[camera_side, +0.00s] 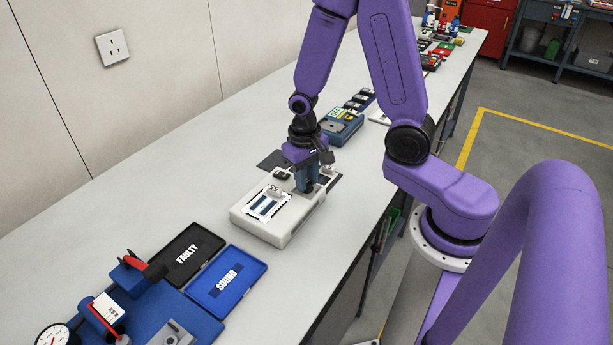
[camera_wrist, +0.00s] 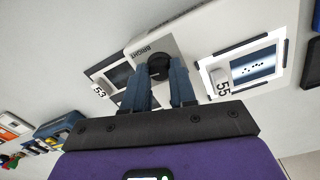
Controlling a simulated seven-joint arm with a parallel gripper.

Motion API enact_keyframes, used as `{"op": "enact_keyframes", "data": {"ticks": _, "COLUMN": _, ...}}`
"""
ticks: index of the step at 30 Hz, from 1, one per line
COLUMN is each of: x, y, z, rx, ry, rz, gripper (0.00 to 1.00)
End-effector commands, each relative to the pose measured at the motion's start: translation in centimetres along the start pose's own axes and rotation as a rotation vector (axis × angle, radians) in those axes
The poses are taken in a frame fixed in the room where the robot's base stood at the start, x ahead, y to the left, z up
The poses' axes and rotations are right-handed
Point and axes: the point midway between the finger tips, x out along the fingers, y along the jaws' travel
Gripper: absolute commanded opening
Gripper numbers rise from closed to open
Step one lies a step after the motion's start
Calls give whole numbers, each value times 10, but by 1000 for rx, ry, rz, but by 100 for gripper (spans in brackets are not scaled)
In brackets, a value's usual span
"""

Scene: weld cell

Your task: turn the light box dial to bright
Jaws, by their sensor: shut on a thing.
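The light box (camera_side: 276,212) is a white box on the bench, with a lit panel and a film marked 55 on its top. In the wrist view the box (camera_wrist: 188,45) carries the word BRIGHT beside a round black dial (camera_wrist: 158,66). My gripper (camera_side: 307,189) points down over the far right end of the box. In the wrist view its two blue fingers (camera_wrist: 160,85) stand on either side of the dial, shut on it. The fingers hide part of the dial, and its pointer mark cannot be made out. In the side view the dial is hidden by the gripper.
A black tray marked FAULTY (camera_side: 188,252) and a blue tray marked SOUND (camera_side: 227,281) lie at the near left. A dark plate marked 53 (camera_wrist: 108,80) lies beside the box. A teal device (camera_side: 342,125) stands farther along the bench. A wall bounds the left side.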

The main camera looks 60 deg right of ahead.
Motion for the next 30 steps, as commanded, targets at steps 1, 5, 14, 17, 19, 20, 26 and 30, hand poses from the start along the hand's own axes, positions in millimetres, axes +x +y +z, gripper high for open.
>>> {"op": "enact_keyframes", "data": {"ticks": 1, "x": 0, "y": 0, "z": 0, "rx": 10, "ry": -2, "rz": 1, "gripper": 0}}
{"op": "enact_keyframes", "data": {"ticks": 5, "x": 0, "y": 0, "z": 0, "rx": 28, "ry": -3, "rz": 1, "gripper": 0}}
{"op": "enact_keyframes", "data": {"ticks": 14, "x": 0, "y": 0, "z": 0, "rx": 32, "ry": -4, "rz": 1, "gripper": 0}}
{"op": "enact_keyframes", "data": {"ticks": 17, "x": 0, "y": 0, "z": 0, "rx": 32, "ry": -4, "rz": 1, "gripper": 0}}
{"op": "enact_keyframes", "data": {"ticks": 19, "x": 0, "y": 0, "z": 0, "rx": 31, "ry": -4, "rz": 1, "gripper": 45}}
{"op": "enact_keyframes", "data": {"ticks": 20, "x": 0, "y": 0, "z": 0, "rx": 31, "ry": -4, "rz": 1, "gripper": 52}}
{"op": "enact_keyframes", "data": {"ticks": 26, "x": 0, "y": 0, "z": 0, "rx": 31, "ry": -2, "rz": 1, "gripper": 52}}
{"op": "enact_keyframes", "data": {"ticks": 30, "x": -1, "y": 0, "z": 0, "rx": 31, "ry": -2, "rz": 0, "gripper": 52}}
